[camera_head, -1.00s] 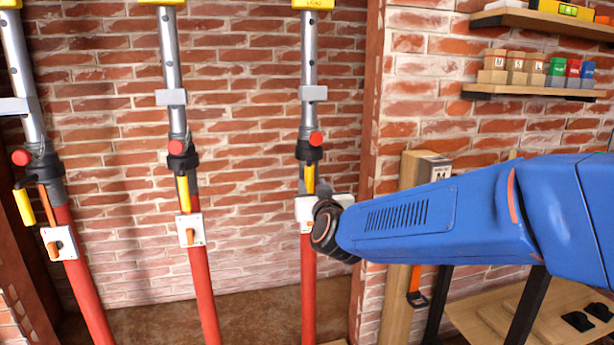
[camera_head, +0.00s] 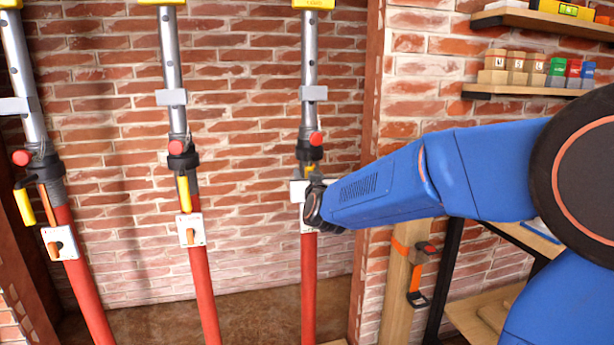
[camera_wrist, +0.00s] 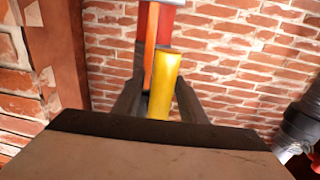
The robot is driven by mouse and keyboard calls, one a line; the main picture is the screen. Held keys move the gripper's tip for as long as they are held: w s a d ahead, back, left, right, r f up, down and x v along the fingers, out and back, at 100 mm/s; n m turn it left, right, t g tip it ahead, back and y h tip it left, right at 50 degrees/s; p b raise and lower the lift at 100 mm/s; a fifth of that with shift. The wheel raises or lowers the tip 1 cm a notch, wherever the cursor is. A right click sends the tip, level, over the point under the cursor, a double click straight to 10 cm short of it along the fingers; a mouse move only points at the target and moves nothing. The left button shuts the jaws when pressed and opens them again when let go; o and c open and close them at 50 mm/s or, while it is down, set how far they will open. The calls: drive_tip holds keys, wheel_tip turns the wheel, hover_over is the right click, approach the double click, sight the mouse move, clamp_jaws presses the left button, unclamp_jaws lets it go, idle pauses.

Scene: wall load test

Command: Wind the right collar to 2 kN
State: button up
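The right prop is a red tube (camera_head: 309,280) with a silver upper tube (camera_head: 308,60). Its black collar (camera_head: 309,153) sits at their joint, with a red knob (camera_head: 316,138) just above. A yellow handle hangs below the collar, mostly hidden by my wrist in the head view. In the wrist view, the yellow handle (camera_wrist: 165,82) stands between the dark fingers of my gripper (camera_wrist: 161,92). The fingers lie close along both its sides; whether they press on it is unclear. A white plate (camera_head: 298,190) on the red tube is partly covered. The load reading is not legible.
Two similar props stand left, with a middle collar (camera_head: 183,157) and a left collar (camera_head: 40,165). The middle one's collar also shows at the wrist view's right edge (camera_wrist: 302,122). A brick pillar, wooden post (camera_head: 396,270) and shelves (camera_head: 530,90) are on the right.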

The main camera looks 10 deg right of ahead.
clamp_jaws()
drive_tip(key=shift+s+d, duration=0.15)
drive_tip(key=shift+d, duration=0.35)
unclamp_jaws()
drive_tip(key=s+a, duration=0.1)
drive_tip(key=s, duration=1.6)
drive_tip(key=shift+s+a, duration=0.15)
drive_tip(key=shift+s, duration=0.05)
